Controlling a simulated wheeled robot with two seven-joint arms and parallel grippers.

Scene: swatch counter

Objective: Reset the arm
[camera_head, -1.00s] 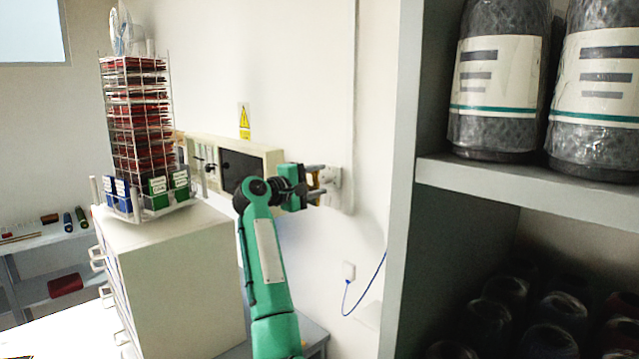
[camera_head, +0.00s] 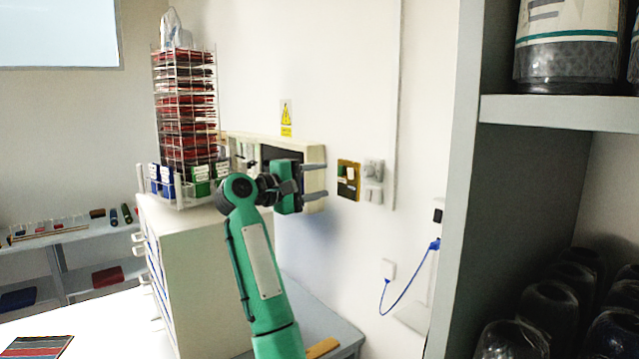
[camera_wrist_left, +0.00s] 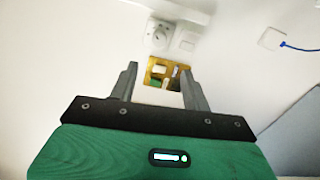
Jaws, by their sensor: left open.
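My left gripper (camera_head: 322,182) is open and empty, at the end of my green arm. In the head view its fingers point right, toward a small yellow-framed panel (camera_head: 348,181) on the white wall. In the left wrist view the two grey fingers of the gripper (camera_wrist_left: 159,72) stand apart, with the yellow-framed panel (camera_wrist_left: 155,72) seen between them. The gap to the wall is hard to judge. My right gripper is not in view.
A white drawer cabinet (camera_head: 205,265) carries a rack of red swatches (camera_head: 186,110). A beige wall box (camera_head: 314,156) is behind the gripper. Wall sockets (camera_head: 373,170) sit right of the panel. A grey shelf (camera_head: 560,113) with bottles stands at the right.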

